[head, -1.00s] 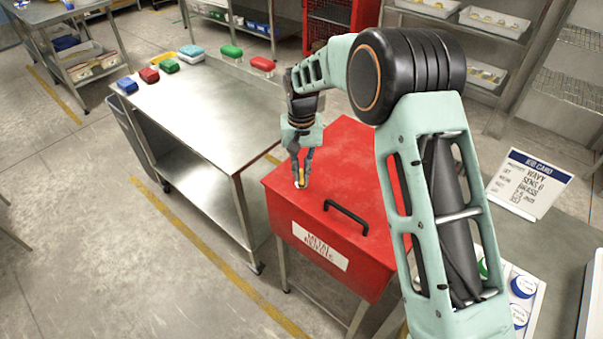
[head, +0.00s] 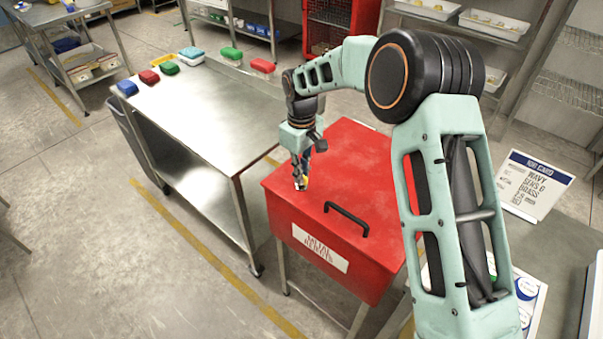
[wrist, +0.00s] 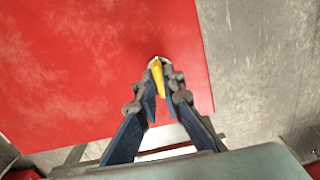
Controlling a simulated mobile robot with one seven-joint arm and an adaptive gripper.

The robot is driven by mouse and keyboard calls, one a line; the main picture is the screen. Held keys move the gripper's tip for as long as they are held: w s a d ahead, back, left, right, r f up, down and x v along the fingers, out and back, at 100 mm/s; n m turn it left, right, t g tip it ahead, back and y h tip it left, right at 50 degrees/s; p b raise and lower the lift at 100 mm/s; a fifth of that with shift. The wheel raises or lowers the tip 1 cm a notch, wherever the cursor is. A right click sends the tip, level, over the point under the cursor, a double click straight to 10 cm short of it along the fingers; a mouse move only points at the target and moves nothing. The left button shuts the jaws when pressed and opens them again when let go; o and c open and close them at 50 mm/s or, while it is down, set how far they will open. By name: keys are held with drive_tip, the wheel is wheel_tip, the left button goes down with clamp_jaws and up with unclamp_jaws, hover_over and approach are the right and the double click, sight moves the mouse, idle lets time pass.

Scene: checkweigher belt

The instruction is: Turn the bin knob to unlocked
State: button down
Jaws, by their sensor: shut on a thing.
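The red bin (head: 375,165) stands right of centre in the head view, with its lid down and a black handle (head: 347,218) on its front part. The yellow bin knob (wrist: 158,78) sits on a small pale disc on the lid, near the lid's edge. My gripper (head: 301,183) points down at the lid's left side in the head view. Its fingers (wrist: 158,88) are closed around the knob in the wrist view. The fingers mostly hide the knob in the head view. I cannot read any lock marking beside it.
A steel table (head: 215,105) stands left of the bin, with several coloured blocks at its far end. A white label (head: 320,247) is on the bin's front. A printed card (head: 535,185) stands at the right. Floor at the lower left is clear.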

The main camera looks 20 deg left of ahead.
drive_tip(key=shift+n, duration=0.4)
drive_tip(key=c, duration=2.1)
unclamp_jaws()
wheel_tip(320, 180, up, 12)
drive_tip(key=shift+r, duration=0.1)
